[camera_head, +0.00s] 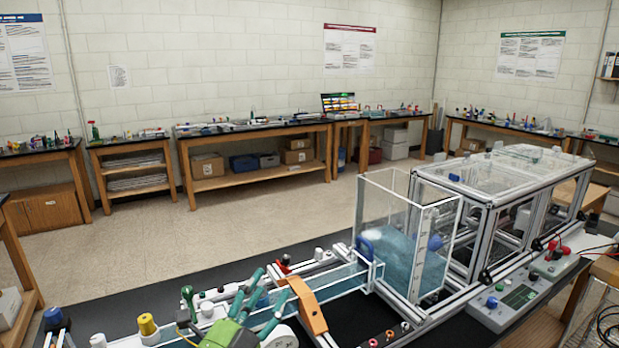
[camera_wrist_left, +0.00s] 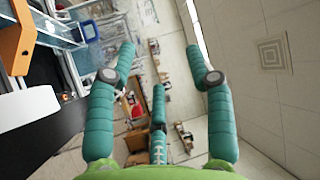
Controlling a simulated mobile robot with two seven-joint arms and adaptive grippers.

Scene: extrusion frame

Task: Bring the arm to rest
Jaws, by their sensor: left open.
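My left gripper (camera_head: 258,298) has a green palm and teal fingers and shows at the bottom of the head view, in front of the bench equipment. In the left wrist view its fingers (camera_wrist_left: 160,66) are spread apart with nothing between them. The gripper is open and empty. My right gripper is not in view.
A clear channel (camera_head: 345,275) and an orange bracket (camera_head: 307,305) are close beside the gripper. A control box (camera_head: 520,297) is at lower right. Open floor (camera_head: 130,245) lies behind.

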